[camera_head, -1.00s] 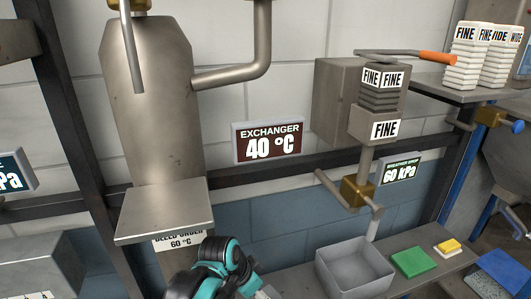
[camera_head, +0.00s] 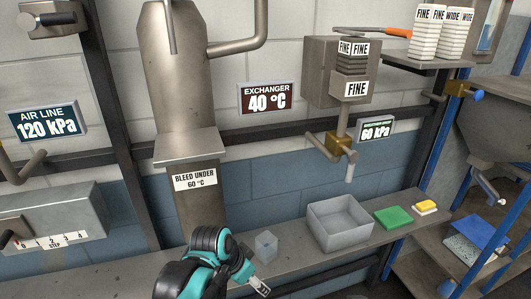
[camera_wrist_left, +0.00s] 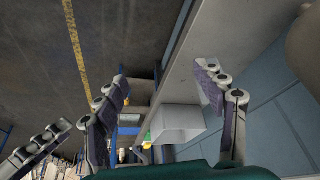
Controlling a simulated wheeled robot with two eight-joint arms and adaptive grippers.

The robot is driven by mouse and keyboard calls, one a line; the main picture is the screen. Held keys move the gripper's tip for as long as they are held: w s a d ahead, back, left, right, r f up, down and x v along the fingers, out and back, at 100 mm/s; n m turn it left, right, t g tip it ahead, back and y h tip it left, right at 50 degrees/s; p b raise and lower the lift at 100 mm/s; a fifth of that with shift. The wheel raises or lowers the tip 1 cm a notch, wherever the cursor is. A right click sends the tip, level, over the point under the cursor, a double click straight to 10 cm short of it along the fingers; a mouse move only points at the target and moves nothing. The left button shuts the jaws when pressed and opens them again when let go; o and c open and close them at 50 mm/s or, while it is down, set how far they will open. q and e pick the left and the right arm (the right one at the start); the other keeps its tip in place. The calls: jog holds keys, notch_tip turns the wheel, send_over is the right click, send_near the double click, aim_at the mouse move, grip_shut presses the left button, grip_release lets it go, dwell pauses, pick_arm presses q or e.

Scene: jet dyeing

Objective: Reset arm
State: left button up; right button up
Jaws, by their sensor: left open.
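My left arm, teal and black, comes in at the bottom of the head view, in front of the bench (camera_head: 315,258). Its gripper (camera_head: 260,286) is small there, at the bottom edge and pointing right and down. In the left wrist view the left gripper (camera_wrist_left: 163,80) has its fingers spread wide with nothing between them. My right gripper cannot be made out in the head view.
A small translucent cup (camera_head: 265,246) stands close to the arm. A green pad (camera_head: 393,217) and a yellow-and-white block (camera_head: 426,207) lie right of the bin. A steel vessel (camera_head: 180,85) and a filter housing (camera_head: 330,75) with FINE blocks are above. A step box (camera_head: 60,220) is at left.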

pick_arm(q)
jog(key=s+a+f+n+t+y+b, duration=0.1)
jog(key=s+a+n+t, duration=0.1)
jog(key=s+a+n, duration=0.2)
jog(key=s+a+f+n+t+y+b, duration=0.1)
jog(key=s+a+n, duration=0.4)
jog(key=a, duration=0.5)
jog(key=shift+a+f+t+y+b, duration=0.15)
jog(key=shift+f+t+y+b, duration=0.25)
jog(key=shift+f+y+b, duration=0.35)
jog(key=shift+r, duration=0.1)
